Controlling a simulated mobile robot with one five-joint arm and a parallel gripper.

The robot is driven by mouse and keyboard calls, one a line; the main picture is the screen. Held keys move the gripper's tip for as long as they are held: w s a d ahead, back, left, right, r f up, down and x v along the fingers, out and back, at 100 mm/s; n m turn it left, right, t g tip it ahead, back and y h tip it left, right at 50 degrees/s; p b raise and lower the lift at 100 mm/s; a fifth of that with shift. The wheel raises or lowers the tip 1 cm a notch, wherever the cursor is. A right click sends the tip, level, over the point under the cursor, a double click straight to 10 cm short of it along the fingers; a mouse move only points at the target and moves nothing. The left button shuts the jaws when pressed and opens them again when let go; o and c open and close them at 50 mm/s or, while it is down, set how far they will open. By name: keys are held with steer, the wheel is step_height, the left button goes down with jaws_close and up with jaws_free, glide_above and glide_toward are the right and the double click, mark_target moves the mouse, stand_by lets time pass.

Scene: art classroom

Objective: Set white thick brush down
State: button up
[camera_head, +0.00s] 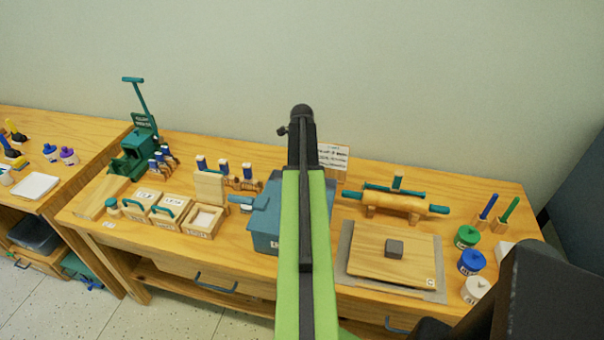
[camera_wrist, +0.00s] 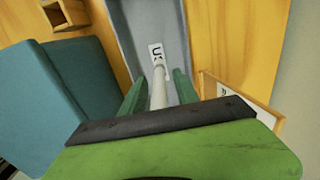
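In the wrist view, a slim white rod (camera_wrist: 159,88), which looks like the white thick brush, lies lengthwise between the green fingers of my gripper (camera_wrist: 159,82). Narrow gaps seem to show on both sides of it, so I cannot tell whether the fingers grip it. Its far end points at a grey-blue surface (camera_wrist: 175,25) with a white label. I cannot tell whether it touches that surface. In the head view my arm hides the gripper and the brush, and covers part of a blue box (camera_head: 266,226) on the wooden table (camera_head: 330,268).
A blue-teal block (camera_wrist: 85,75) stands close left of my gripper in the wrist view, and a wooden-framed card (camera_wrist: 232,95) close right. In the head view, a board (camera_head: 385,270), green jar (camera_head: 467,236), blue jar (camera_head: 471,262) and white jar (camera_head: 477,290) stand at right.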

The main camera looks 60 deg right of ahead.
step_height(320, 180, up, 12)
steer(key=p, duration=1.2)
steer(key=shift+r, duration=0.25)
steer(key=shift+f, duration=0.1)
steer(key=w+a+n, duration=0.6)
steer(key=a, duration=0.5)
steer(key=w+a+n, duration=0.5)
steer(key=a, duration=0.6)
steer(key=w+a+n, duration=0.6)
steer(key=a, duration=0.4)
steer(key=s+a+f+n+b, duration=0.1)
steer(key=a+f+n+b, duration=0.1)
steer(key=a+n, duration=1.3)
steer(key=a, duration=1.2)
steer(key=shift+s, duration=0.15)
